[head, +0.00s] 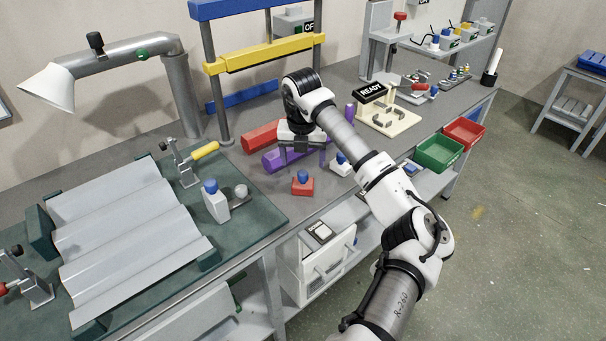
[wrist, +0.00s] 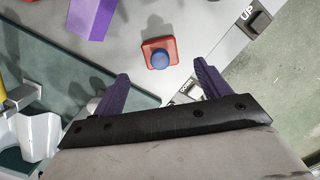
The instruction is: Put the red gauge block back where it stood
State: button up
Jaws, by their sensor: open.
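A small red block with a blue knob on top (head: 302,184) stands upright on the grey bench near its front edge. It also shows in the wrist view (wrist: 160,53), just beyond and roughly between my fingertips. My gripper (head: 302,160) has dark purple fingers, is open and empty, and is above the bench behind the block in the head view. The fingers also show spread apart in the wrist view (wrist: 162,88). No contact with the block is visible. Which spot the block stood on before is not marked in these frames.
A purple bar (head: 278,160) and a red bar (head: 262,136) lie behind the gripper. A white block with a blue knob (head: 340,168) stands right of the red block. A white bottle (head: 215,205) and corrugated sheet (head: 120,225) are left. Press posts (head: 212,80) rise behind.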

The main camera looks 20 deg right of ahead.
aim_at(302, 175)
jog(key=shift+s+a+r, duration=0.1)
jog(key=shift+s+r, duration=0.05)
jog(key=shift+r, duration=0.95)
jog(key=shift+s+a+r, duration=0.1)
jog(key=shift+r, duration=1)
